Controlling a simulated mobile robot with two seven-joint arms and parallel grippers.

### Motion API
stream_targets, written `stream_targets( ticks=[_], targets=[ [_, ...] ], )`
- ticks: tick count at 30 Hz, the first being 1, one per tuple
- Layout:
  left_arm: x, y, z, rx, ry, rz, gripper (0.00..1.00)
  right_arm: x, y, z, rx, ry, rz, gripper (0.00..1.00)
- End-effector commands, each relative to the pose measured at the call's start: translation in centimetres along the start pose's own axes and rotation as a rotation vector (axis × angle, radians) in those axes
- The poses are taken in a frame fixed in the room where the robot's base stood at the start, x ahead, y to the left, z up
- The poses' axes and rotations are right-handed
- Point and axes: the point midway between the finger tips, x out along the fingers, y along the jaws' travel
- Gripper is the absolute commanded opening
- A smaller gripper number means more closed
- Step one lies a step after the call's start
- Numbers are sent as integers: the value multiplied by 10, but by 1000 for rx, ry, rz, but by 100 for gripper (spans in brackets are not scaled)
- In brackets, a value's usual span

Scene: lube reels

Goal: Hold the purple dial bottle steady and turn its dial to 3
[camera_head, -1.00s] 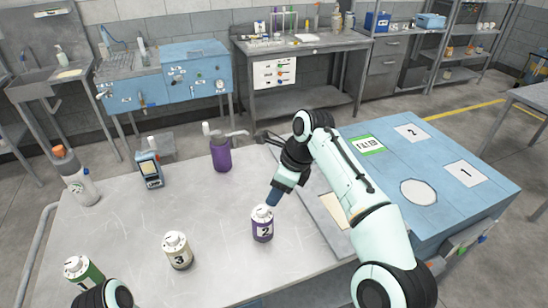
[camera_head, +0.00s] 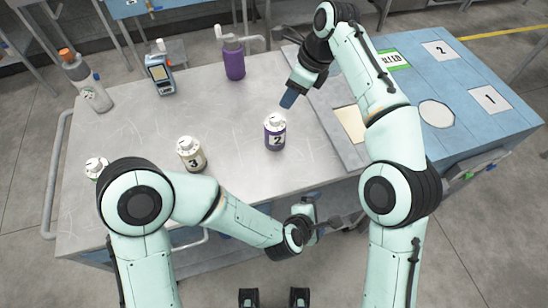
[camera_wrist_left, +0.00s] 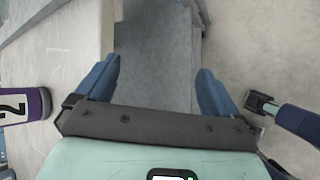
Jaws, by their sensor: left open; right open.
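The purple dial bottle (camera_head: 275,135), with a white cap and label 2, stands upright on the grey table (camera_head: 130,130). Its dial reading is too small to make out. My right gripper (camera_head: 288,99) is open and empty, just behind and right of the bottle's cap, apart from it. My left gripper (camera_head: 318,215) is open and empty near the table's front edge, below and right of the bottle. In the left wrist view its two blue fingers (camera_wrist_left: 155,88) are spread with nothing between them; part of the purple bottle (camera_wrist_left: 40,103) shows at the left edge.
A cream bottle labelled 3 (camera_head: 190,157) stands left of the purple one. Another bottle (camera_head: 95,166) is partly hidden by my left arm. A blue bench (camera_head: 465,125) is right.

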Motion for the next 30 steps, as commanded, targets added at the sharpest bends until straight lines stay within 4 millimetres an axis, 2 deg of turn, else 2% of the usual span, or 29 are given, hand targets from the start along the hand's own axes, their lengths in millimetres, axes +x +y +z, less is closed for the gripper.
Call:
stream_targets(
  ticks=[1,5,9,12,15,22,26,30],
  targets=[
    [-11,16,13,-117,-7,62,96,0,0,0,0,0,0,43],
    [-31,58,12,-452,-2,224,96,0,0,0,0,0,0,43],
    [-50,104,-16,-791,-3,420,96,0,0,0,0,0,0,43],
    [-63,129,-36,-981,-23,545,96,0,0,0,0,0,0,43],
    [-75,146,-50,-1116,-52,638,96,0,0,0,0,0,0,43],
    [-84,162,-65,-1245,-87,727,96,0,0,0,0,0,0,43],
    [-73,170,-70,-1251,-86,728,96,0,0,0,0,0,0,43],
    [-53,183,-78,-1249,-86,728,96,0,0,0,0,0,0,43]
  ],
)
